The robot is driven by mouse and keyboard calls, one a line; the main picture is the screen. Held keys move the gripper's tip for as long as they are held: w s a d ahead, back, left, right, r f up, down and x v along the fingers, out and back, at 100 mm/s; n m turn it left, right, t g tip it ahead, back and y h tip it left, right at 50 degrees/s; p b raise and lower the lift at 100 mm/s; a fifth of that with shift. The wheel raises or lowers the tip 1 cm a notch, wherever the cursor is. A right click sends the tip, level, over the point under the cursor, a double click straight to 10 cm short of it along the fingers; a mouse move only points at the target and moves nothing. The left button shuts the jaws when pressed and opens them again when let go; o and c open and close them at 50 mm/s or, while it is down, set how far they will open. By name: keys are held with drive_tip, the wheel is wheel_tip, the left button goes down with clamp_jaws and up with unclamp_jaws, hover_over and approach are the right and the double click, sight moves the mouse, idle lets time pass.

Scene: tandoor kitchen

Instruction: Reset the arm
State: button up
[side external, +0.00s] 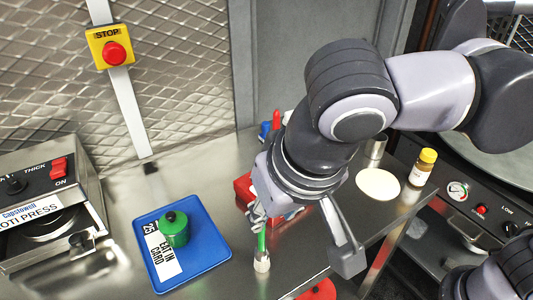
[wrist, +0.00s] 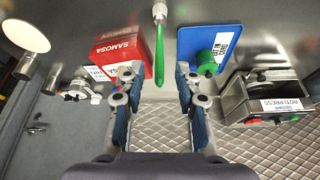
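My gripper (side external: 258,212) hangs low over the steel counter in the side external view. In the wrist view its two fingers (wrist: 159,78) stand apart with a clear gap and nothing between them. A green-handled tool (wrist: 160,62) with a pale end lies ahead of the gap. Its green handle also shows just below my gripper in the side external view (side external: 262,242). From these views I cannot tell whether a finger touches it.
A blue tray (side external: 211,252) holds a green lidded pot (side external: 174,229) and a card. A red samosa box (wrist: 116,48) stands close beside my gripper. The roti press (side external: 42,215) is at left; a yellow-capped jar (side external: 423,167) and pale disc (side external: 378,184) are at right.

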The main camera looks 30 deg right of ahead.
drive_tip(key=w+d+n+t+y, duration=0.35)
drive_tip(key=w+d, duration=0.55)
drive_tip(key=d, duration=0.4)
drive_tip(key=s+d+f+m+h, duration=0.1)
drive_tip(key=s+d+f, duration=0.1)
drive_tip(key=d+f, duration=0.3)
drive_tip(key=s+d+f+m+h, duration=0.1)
drive_tip(key=d+f, duration=0.4)
drive_tip(key=d, duration=0.7)
drive_tip(key=shift+s+d+f+g+h, duration=0.3)
drive_tip(key=shift+s+h, duration=0.25)
drive_tip(key=shift+s, duration=0.3)
